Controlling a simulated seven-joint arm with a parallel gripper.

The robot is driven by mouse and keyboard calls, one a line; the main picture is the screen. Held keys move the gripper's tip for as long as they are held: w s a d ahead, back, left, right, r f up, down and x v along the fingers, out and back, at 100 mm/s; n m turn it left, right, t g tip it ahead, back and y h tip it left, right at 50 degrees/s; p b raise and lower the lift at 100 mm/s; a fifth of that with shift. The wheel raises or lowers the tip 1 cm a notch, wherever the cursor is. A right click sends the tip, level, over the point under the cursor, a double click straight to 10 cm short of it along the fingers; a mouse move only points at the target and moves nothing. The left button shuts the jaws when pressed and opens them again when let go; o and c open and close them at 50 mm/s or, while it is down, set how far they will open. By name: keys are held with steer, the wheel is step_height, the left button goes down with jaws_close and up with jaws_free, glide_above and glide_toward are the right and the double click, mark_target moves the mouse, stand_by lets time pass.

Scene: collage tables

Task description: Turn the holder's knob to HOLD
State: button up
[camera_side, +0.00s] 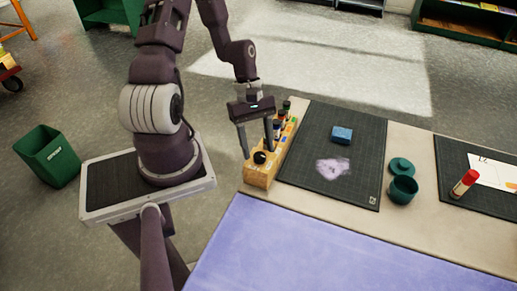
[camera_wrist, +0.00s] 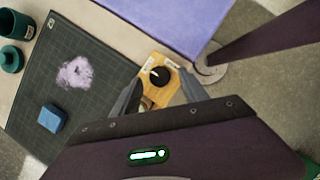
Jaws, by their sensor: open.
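The wooden holder (camera_side: 261,175) stands along the left edge of the table, with several dark bottles (camera_side: 277,127) in its slots. Its black round knob (camera_side: 260,157) is on the near end. In the wrist view the knob (camera_wrist: 159,76) shows a pale pointer line, with small labels beside it too small to read. My gripper (camera_side: 258,152) is open, pointing down over the holder's knob end. In the wrist view its fingers (camera_wrist: 158,97) are spread to either side of the holder, with the knob just beyond the tips. I cannot tell whether they touch anything.
A dark cutting mat (camera_side: 310,150) with a blue block (camera_side: 342,135) and a pale purple smear (camera_side: 333,169) lies right of the holder. A teal pot (camera_side: 402,189) and its lid (camera_side: 401,167) stand further right. A red-capped bottle (camera_side: 464,183) is on another mat.

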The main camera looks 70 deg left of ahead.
steer(key=shift+x, duration=0.75)
jaws_close()
